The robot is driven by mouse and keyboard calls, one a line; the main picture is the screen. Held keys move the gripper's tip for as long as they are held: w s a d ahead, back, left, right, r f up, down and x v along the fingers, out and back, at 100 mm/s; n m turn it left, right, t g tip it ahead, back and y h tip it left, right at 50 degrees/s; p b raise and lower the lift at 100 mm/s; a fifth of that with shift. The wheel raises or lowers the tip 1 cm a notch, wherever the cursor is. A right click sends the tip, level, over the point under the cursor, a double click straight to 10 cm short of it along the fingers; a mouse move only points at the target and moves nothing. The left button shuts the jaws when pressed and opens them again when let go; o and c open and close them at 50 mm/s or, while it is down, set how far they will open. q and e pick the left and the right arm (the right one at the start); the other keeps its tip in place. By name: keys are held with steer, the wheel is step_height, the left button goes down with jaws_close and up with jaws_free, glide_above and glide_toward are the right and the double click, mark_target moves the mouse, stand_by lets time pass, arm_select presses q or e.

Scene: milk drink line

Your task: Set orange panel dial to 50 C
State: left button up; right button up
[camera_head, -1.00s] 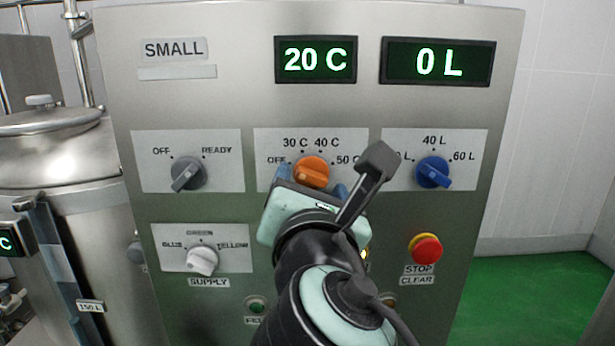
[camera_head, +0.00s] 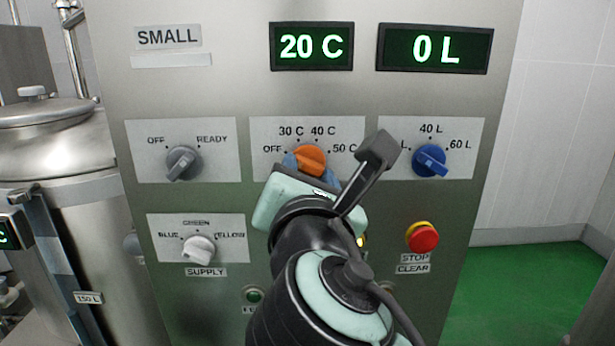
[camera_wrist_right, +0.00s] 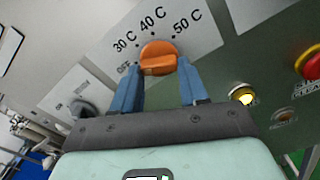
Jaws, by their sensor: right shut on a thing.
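The orange dial (camera_head: 311,157) sits on a white label marked OFF, 30 C, 40 C and 50 C. In the right wrist view the orange dial (camera_wrist_right: 158,58) has its grip bar lying nearly level, its left end toward OFF. My right gripper (camera_head: 309,167) is at the dial from below, its blue fingers on either side. In the wrist view my right gripper (camera_wrist_right: 160,72) is shut on the dial. The temperature display (camera_head: 311,47) reads 20 C. My gripper hides the dial's lower part in the head view. My left gripper is not in view.
The grey OFF/READY dial (camera_head: 183,163) and white supply dial (camera_head: 199,249) are left. The red stop button (camera_head: 422,237) is lower right. The volume display (camera_head: 435,48) reads 0 L.

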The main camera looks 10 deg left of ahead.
steer(key=m, duration=0.3)
steer(key=shift+b, duration=0.4)
steer(key=m, duration=0.3)
steer(key=shift+m+b, duration=0.3)
steer(key=shift+b, duration=0.1)
steer(key=m, duration=0.3)
steer(key=shift+a+r+m+b, duration=0.1)
steer(key=shift+r+m+b, duration=0.05)
steer(key=shift+m+b, duration=0.2)
steer(key=m+b, duration=0.1)
steer(key=m, duration=0.3)
steer(key=shift+r+m, duration=0.1)
steer(key=shift+m, duration=0.15)
steer(key=m+b, duration=0.1)
steer(key=m, duration=0.5)
steer(key=shift+r, duration=0.1)
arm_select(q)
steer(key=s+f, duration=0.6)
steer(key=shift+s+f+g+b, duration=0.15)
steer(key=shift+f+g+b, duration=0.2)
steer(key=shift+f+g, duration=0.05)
arm_select(e)
steer(key=m, duration=0.5)
steer(key=shift+r+m, duration=0.15)
steer(key=shift+m, duration=0.15)
steer(key=o, duration=0.8)
steer(key=shift+c, duration=0.2)
steer(key=o, duration=0.3)
steer(key=shift+w, duration=0.1)
